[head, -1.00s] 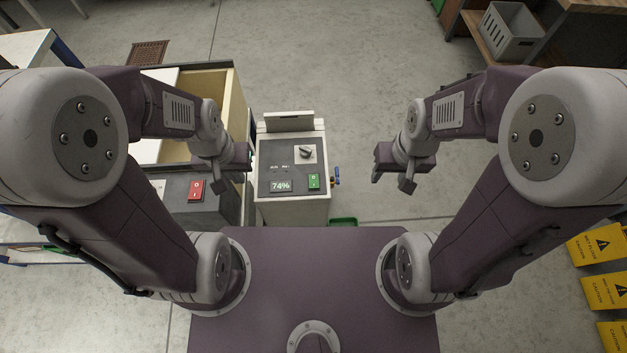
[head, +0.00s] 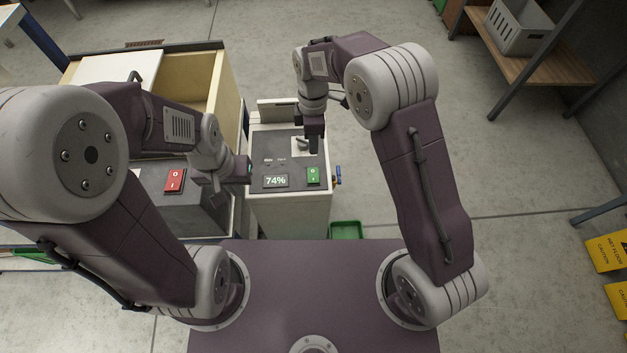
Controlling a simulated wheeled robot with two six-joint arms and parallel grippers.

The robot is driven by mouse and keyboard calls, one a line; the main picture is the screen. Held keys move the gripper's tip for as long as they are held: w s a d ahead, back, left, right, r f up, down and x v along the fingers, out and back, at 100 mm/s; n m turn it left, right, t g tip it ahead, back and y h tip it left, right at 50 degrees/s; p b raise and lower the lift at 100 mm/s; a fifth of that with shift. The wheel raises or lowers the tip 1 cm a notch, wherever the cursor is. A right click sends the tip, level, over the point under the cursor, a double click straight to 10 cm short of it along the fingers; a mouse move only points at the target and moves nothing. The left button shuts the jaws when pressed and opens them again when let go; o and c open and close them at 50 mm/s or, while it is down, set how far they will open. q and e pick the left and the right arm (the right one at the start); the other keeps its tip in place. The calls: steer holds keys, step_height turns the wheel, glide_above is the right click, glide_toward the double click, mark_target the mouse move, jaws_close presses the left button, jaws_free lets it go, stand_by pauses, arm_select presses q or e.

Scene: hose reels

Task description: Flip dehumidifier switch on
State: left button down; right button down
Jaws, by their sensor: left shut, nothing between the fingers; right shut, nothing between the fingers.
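The dehumidifier (head: 262,213) is a pale box with a dark top panel in front of my base. Its panel has a display (head: 275,181) reading 74%, a green rocker switch (head: 313,175) marked with I and O, and a knob (head: 299,145). Which way the rocker is tipped is too small to tell. My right gripper (head: 314,148) is shut and points down over the panel, just above the green switch and partly covering the knob. I cannot tell whether it touches the panel. My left gripper (head: 240,185) is shut and empty at the dehumidifier's left edge.
A dark grey unit with a red switch (head: 174,180) stands left of the dehumidifier, by an open wooden box (head: 204,93). A green tray (head: 346,230) lies on the floor at right. Yellow caution signs (head: 608,250) stand far right.

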mark_target(314, 181)
steer(key=shift+a, duration=0.1)
steer(key=f+b, duration=0.1)
steer(key=f, duration=0.3)
steer(key=s+f+b, duration=0.1)
steer(key=f, duration=0.3)
steer(key=f+b, duration=0.1)
steer(key=f, duration=0.4)
steer(key=shift+s+f, duration=0.1)
steer(key=shift+s, duration=0.25)
steer(key=shift+f, duration=0.3)
steer(key=shift+s+f, duration=0.1)
steer(key=shift+f, duration=0.1)
steer(key=shift+w+r, duration=0.3)
steer(key=shift+w, duration=0.45)
